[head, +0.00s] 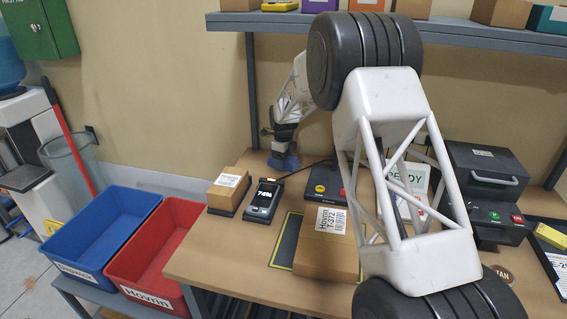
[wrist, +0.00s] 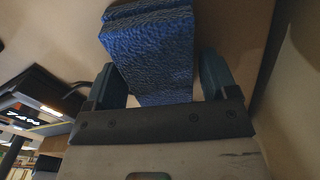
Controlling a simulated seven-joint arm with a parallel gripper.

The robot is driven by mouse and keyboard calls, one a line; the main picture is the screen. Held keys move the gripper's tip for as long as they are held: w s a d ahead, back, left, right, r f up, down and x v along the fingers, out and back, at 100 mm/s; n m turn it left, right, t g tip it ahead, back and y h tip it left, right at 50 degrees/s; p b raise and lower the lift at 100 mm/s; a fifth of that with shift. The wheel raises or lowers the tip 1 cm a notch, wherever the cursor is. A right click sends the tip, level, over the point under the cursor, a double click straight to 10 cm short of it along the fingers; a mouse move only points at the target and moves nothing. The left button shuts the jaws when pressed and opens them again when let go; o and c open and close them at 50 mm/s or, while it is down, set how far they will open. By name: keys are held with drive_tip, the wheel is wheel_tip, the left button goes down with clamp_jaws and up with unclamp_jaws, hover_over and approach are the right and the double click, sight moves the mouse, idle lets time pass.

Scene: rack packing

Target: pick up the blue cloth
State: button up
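The blue cloth (head: 284,163) lies on the workbench near its back edge, small and partly hidden under my gripper (head: 284,143) in the head view. In the wrist view the folded, textured blue cloth (wrist: 150,50) reaches in between the two fingers of my gripper (wrist: 165,80). The fingers stand wide apart, one on each side of the cloth. A narrow gap seems to show beside each finger. The fingertips are not clear in the head view.
A small box (head: 229,187) and a handheld device (head: 264,201) stand left of the cloth. A Hovrin T-372 carton (head: 312,256) is in front. A shelf (head: 300,22) hangs above. Blue (head: 92,213) and red (head: 140,235) bins stand left of the bench.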

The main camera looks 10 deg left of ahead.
drive_tip(key=c, duration=0.6)
drive_tip(key=shift+c, duration=0.2)
drive_tip(key=shift+r, duration=5)
